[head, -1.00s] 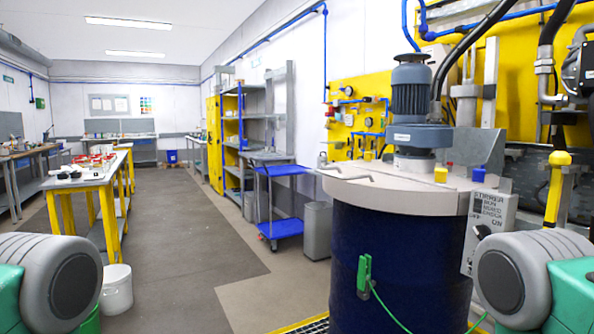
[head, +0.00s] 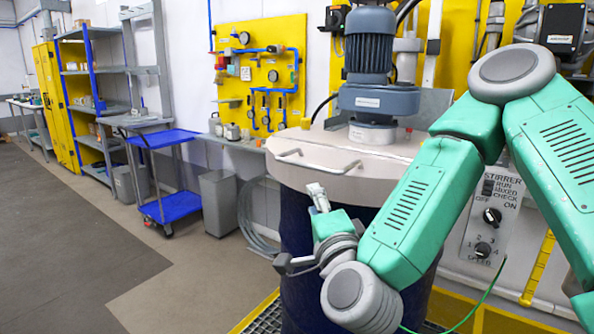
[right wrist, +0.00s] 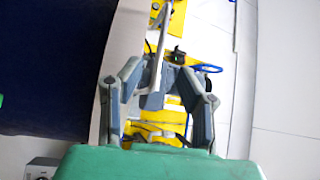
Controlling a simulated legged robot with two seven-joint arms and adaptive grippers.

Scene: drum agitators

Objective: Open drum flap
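The drum (head: 312,235) is dark blue with a pale lid (head: 400,155). The flap at the lid's front left looks shut and carries a bar handle (head: 318,161). My right gripper (head: 301,231) is in front of the drum, below and apart from the handle in the head view. Its fingers are spread in the right wrist view (right wrist: 162,105), with nothing clearly held. A pale bar (right wrist: 156,55) shows past the fingers there; I cannot tell if it is the handle. My right arm hides part of the lid and drum. My left gripper is not in view.
A grey-blue motor (head: 370,60) stands on the lid. A stirrer control box (head: 490,215) is at the right. A grey bin (head: 217,203) and a blue cart (head: 168,206) stand left of the drum. The floor at the left is clear.

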